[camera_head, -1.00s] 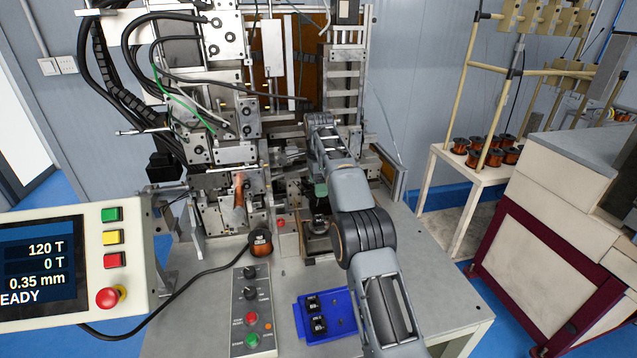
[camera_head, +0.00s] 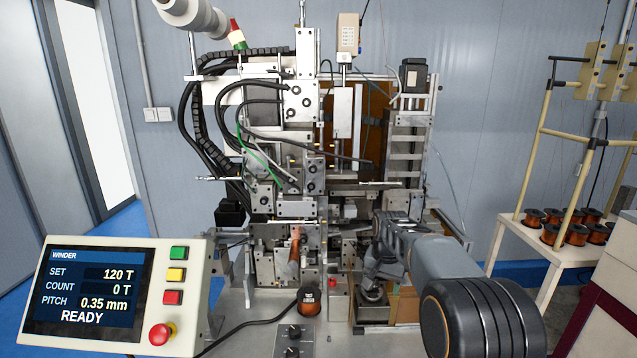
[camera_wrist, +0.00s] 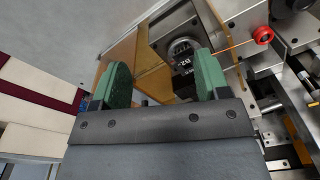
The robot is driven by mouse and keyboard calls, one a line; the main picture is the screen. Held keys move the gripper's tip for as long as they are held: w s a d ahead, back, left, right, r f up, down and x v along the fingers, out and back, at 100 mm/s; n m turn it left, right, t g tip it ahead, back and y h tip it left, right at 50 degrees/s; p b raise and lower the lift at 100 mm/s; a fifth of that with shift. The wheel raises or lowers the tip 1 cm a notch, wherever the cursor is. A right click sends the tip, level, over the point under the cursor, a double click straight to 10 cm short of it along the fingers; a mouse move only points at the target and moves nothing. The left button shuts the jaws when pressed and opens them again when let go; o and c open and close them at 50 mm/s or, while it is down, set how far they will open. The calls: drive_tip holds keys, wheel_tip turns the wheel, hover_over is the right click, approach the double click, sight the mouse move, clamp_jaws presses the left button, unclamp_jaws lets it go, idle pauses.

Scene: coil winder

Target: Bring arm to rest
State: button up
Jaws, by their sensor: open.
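My arm (camera_head: 455,300) reaches in from the lower right of the head view to the front right of the coil winder (camera_head: 300,200). Its fingertips are hidden there. In the wrist view my gripper (camera_wrist: 162,80) is open, with two green pads wide apart and nothing between them. Beyond the pads, a dark round part with white marking (camera_wrist: 183,52) sits in a metal fixture. A thin copper-coloured line runs from near it towards a red round piece (camera_wrist: 262,36). I cannot tell the distance from the pads to the part.
The winder panel (camera_head: 92,295) at left reads READY, SET 120 T, COUNT 0 T. A copper spool (camera_head: 309,298) stands in front of the machine by a control box (camera_head: 292,340). A white table (camera_head: 545,245) with copper spools stands at right.

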drive_tip(key=s+r+n+t+b, duration=0.1)
drive_tip(key=s+n+t, duration=0.3)
drive_tip(key=s, duration=2.3)
drive_tip(key=shift+r+n+b, duration=0.3)
drive_tip(key=shift+n+b, duration=0.1)
drive_tip(key=shift+b, duration=0.05)
drive_tip(key=shift+c, duration=0.5)
